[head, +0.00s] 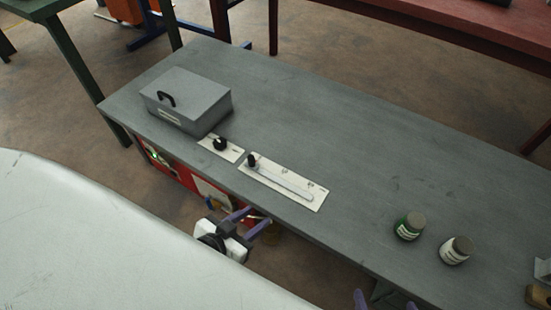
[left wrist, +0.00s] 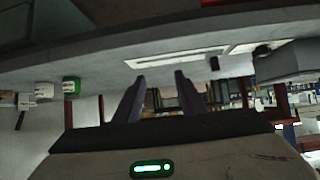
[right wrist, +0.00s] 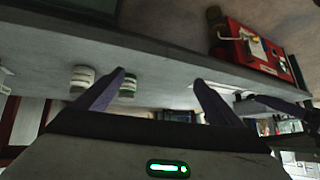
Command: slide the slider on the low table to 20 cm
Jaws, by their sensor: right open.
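The slider panel (head: 285,189) is a long white plate with a straight track, set along the near edge of the grey low table (head: 330,150). Its black slider knob (head: 252,160) stands at the left end of the track. My left gripper (head: 247,220) is open and empty, in front of the table edge and apart from the knob. The slider panel (left wrist: 175,59) also shows beyond its fingers in the left wrist view. My right gripper (head: 386,301) is open and empty near the table's front edge, further right; only its fingertips show in the head view. The scale marks are too small to read.
A grey metal box (head: 188,100) and a small plate with a black dial (head: 220,144) sit left of the slider. A green-labelled jar (head: 409,226) and a white-labelled jar (head: 456,250) stand on the right. A red case (head: 175,172) is under the near edge. The table's middle is clear.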

